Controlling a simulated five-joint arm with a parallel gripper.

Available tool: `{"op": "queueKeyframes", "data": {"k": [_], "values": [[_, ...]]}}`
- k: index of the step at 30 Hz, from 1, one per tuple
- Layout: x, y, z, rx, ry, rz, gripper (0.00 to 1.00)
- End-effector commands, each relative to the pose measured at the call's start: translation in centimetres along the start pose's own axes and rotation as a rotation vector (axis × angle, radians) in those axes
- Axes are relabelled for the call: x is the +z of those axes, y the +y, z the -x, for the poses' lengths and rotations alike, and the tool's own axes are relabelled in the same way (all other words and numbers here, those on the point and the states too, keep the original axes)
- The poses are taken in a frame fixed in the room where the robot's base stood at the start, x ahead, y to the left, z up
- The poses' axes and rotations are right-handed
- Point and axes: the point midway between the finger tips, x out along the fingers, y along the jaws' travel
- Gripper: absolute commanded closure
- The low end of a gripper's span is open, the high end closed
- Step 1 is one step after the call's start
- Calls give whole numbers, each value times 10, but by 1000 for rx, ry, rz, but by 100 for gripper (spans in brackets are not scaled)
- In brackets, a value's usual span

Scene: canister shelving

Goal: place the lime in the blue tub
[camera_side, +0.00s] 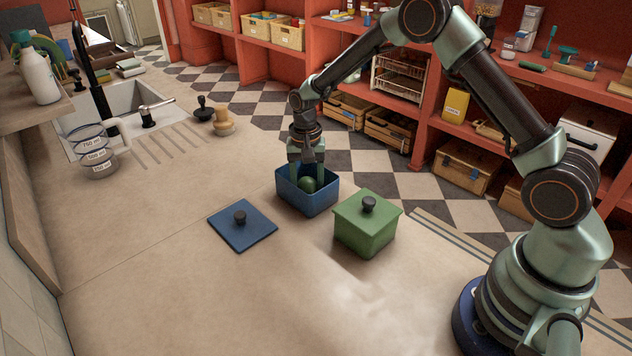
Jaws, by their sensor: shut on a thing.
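The blue tub (307,201) stands open on the counter, with no lid on it. The lime (308,184), a dark green round fruit, is inside the tub's opening. My gripper (307,175) points down into the tub from above, and its fingers are shut on the lime. The tub's front wall hides the lower part of the lime, so I cannot tell whether it touches the tub's floor. The blue lid (256,229) with a dark knob lies flat on the counter to the left of the tub.
A green lidded tub (366,229) stands close to the right of the blue tub. A measuring jug (95,152) and a sink (125,105) are at the left. The front counter is clear.

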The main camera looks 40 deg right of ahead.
Motion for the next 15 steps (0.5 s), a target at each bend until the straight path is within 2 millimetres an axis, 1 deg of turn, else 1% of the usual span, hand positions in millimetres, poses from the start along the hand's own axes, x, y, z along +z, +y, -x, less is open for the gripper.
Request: {"op": "queueKeyframes", "data": {"k": [11,12,13,15], "values": [[0,0,-3,-1,1,0,97],[0,0,-4,0,0,0,37],[0,0,-4,-1,1,0,28],[0,0,-4,-1,1,0,28]]}}
